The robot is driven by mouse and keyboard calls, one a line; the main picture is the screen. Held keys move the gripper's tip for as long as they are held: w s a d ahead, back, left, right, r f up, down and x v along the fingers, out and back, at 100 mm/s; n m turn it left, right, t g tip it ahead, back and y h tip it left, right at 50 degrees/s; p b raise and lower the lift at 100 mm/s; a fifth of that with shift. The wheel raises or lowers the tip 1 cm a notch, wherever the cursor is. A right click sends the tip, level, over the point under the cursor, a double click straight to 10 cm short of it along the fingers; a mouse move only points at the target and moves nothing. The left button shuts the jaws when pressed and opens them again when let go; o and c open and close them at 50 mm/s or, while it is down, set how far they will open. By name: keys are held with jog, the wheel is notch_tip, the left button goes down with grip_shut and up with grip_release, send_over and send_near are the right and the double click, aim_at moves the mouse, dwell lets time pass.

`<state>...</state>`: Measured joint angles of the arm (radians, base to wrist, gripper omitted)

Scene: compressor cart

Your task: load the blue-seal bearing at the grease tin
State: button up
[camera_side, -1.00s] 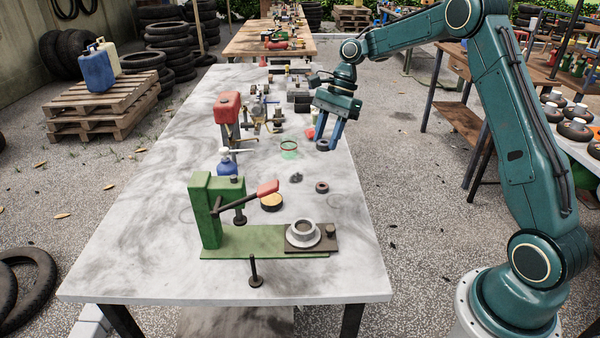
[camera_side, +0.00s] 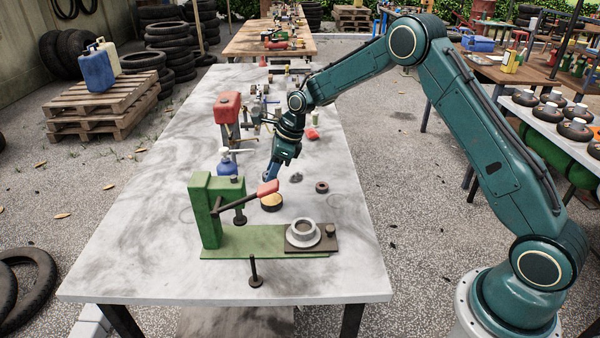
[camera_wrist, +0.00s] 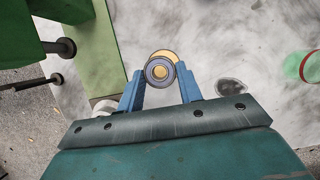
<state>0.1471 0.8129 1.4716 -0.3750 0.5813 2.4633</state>
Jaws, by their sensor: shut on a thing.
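My gripper (camera_wrist: 160,82) is shut on the blue-seal bearing (camera_wrist: 159,73), a small ring with a bluish face and a brass-coloured centre. In the wrist view the bearing is between the blue fingertips and partly covers the round yellow grease tin (camera_wrist: 167,54). In the side view my gripper (camera_side: 273,180) points down just above and behind the grease tin (camera_side: 271,203), a low dark tin with yellow grease. There the bearing is hidden or too small to make out. I cannot tell whether it touches the grease.
The green press (camera_side: 203,215) stands close at the left, its red-tipped lever (camera_side: 267,189) reaching near my fingers. A pale housing (camera_side: 303,233) sits on its base plate. A dark ring (camera_side: 322,187) lies to the right. The table's right front is clear.

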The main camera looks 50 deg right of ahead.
aim_at(269, 199)
jog(key=shift+f, duration=0.1)
jog(key=shift+f, duration=2.9)
jog(key=shift+f, duration=0.55)
jog(key=shift+r, duration=0.15)
jog(key=shift+r, duration=3.4)
jog(key=shift+s+d, duration=0.1)
